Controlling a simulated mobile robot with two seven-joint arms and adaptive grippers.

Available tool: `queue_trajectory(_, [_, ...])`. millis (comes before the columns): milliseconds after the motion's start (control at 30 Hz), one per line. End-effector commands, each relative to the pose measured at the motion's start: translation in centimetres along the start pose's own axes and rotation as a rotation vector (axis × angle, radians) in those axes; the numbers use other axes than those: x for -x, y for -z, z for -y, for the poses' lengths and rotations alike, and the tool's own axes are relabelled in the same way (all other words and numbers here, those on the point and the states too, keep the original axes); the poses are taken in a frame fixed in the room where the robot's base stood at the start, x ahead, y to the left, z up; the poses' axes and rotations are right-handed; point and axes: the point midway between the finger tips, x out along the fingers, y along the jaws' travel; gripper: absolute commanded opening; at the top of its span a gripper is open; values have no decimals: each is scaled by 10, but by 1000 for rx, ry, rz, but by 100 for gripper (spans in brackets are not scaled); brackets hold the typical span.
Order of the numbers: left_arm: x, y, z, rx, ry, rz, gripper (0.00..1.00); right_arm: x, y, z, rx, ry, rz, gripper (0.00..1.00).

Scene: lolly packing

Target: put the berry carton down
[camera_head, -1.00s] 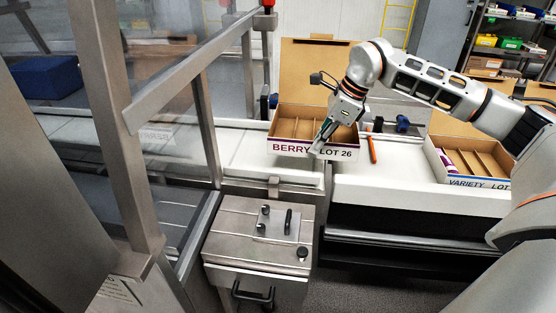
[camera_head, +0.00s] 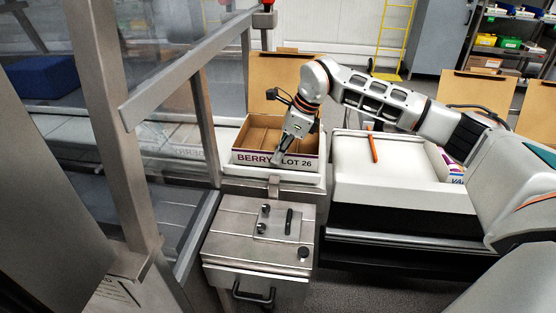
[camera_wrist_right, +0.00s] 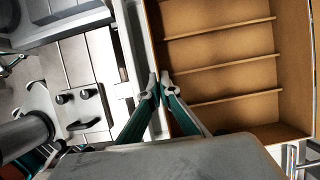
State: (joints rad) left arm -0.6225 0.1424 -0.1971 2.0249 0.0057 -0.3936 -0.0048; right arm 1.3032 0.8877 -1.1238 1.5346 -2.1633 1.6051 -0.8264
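The berry carton (camera_head: 247,157) is an open cardboard box with a white front marked "BERRY LOT 26" and a raised brown back flap. It appears level over the white conveyor section (camera_head: 231,175) behind the steel cabinet. I cannot tell whether its bottom touches the surface. My right gripper (camera_head: 277,163) reaches down to the carton's front wall. In the right wrist view its fingers (camera_wrist_right: 159,80) close on that wall, one on each side. There the carton's inside (camera_wrist_right: 222,47) shows empty slots between brown dividers. My left gripper is not in view.
A steel cabinet (camera_head: 225,232) with knobs stands in front. A glazed steel guard frame (camera_head: 125,180) rises close to the carton's left. A second carton (camera_head: 450,172) is mostly behind my right arm.

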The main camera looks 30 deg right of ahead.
Motion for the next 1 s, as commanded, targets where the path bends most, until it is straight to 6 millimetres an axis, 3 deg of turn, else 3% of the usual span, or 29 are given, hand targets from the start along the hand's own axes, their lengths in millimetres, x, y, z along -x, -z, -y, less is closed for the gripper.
queue_trajectory(100, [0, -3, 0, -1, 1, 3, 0, -15, 7, -1, -1, -2, -2, 0])
queue_trajectory(467, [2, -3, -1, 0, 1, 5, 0, -17, 7, 0, -1, -1, 0, 0])
queue_trajectory(567, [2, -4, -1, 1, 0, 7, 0, -17, 7, 0, -1, -1, 0, 21])
queue_trajectory(1000, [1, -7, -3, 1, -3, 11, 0, -10, 6, 0, 0, 1, 1, 21])
